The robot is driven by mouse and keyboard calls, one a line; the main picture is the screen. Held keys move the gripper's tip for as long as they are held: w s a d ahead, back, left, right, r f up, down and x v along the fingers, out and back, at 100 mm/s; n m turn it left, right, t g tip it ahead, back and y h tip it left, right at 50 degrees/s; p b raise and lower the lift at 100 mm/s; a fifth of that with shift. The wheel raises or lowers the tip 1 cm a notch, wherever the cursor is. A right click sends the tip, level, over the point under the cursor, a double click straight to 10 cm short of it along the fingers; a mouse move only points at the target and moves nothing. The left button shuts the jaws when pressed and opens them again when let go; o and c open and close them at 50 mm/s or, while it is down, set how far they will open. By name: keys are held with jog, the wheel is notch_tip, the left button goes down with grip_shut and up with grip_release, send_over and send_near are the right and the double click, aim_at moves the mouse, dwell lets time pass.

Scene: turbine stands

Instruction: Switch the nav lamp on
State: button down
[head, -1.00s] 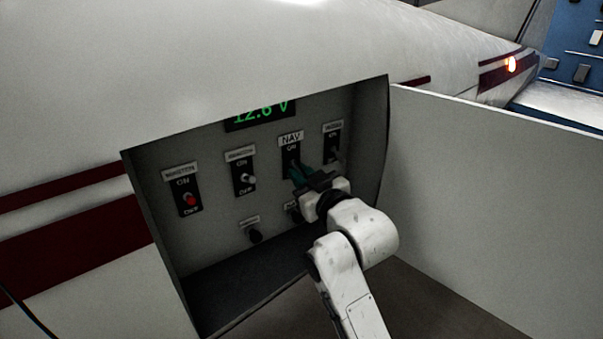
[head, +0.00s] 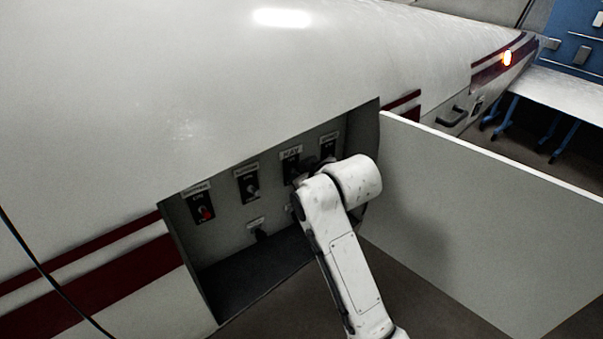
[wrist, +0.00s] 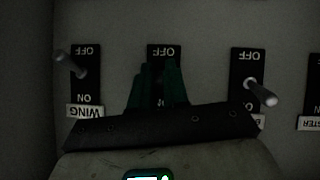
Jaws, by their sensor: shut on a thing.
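The NAV switch (head: 291,168) is a black plate under a white NAV label in the recessed panel in the head view. In the wrist view its plate (wrist: 164,50) appears upside down, OFF at the top. My gripper (wrist: 158,75) has its green fingers close together over this plate, shut on the NAV switch lever. The fingers hide the lever, so I cannot tell its position. In the head view the arm hides most of the gripper.
The WING switch (wrist: 75,75) and another switch (wrist: 247,75) flank the fingers closely. A red-lever switch (head: 203,208) is at the panel's left. A white door panel (head: 480,215) stands right of the arm.

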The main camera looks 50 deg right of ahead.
jog(key=shift+w+r+g+y, duration=0.2)
jog(key=shift+r+g+y, duration=0.25)
jog(key=shift+g, duration=0.65)
jog(key=c, duration=1.1)
grip_release()
jog(key=shift+r, duration=0.15)
